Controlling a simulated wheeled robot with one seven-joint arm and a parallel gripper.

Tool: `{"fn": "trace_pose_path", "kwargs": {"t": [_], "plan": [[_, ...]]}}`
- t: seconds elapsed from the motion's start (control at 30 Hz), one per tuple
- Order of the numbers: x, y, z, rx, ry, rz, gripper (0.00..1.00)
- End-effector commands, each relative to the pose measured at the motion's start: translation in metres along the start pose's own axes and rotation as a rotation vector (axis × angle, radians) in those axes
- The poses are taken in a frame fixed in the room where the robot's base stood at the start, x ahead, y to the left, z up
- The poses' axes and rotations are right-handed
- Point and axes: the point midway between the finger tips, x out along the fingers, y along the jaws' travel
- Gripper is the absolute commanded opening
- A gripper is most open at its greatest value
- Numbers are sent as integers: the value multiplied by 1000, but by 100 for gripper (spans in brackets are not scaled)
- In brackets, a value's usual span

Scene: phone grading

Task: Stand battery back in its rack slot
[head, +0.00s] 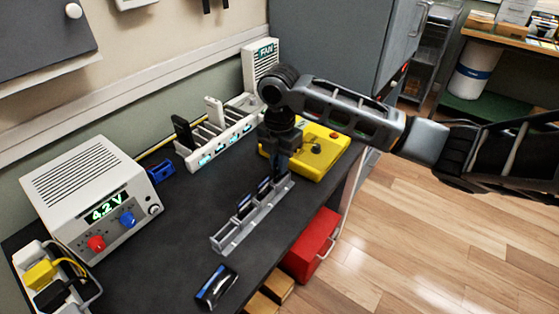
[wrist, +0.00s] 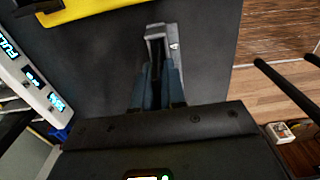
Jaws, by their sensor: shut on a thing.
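The grey battery rack (head: 230,240) lies along the right part of the dark bench. Two dark batteries stand in it, one near its middle (head: 245,204) and one farther back (head: 263,189). My gripper (head: 280,168) points down over the rack's far end. In the wrist view its blue-grey fingers (wrist: 157,88) are shut on a thin dark battery (wrist: 156,72), seen edge-on, with the rack's end (wrist: 156,33) just beyond. The battery's lower end is hidden, so I cannot tell whether it is seated in a slot.
A yellow tester (head: 325,155) stands just behind the gripper. A white charging rack (head: 187,157) with phones is to the left, and a 4.2 V supply (head: 90,190) farther left. A dark flat object (head: 216,287) lies near the front edge. The bench between is clear.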

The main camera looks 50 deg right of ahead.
Motion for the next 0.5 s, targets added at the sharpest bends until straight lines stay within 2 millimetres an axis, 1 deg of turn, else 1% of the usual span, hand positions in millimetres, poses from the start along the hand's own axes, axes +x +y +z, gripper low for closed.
{"fn": "trace_pose_path", "kwargs": {"t": [0.5], "plan": [[15,0,0,0,0,0,0]]}}
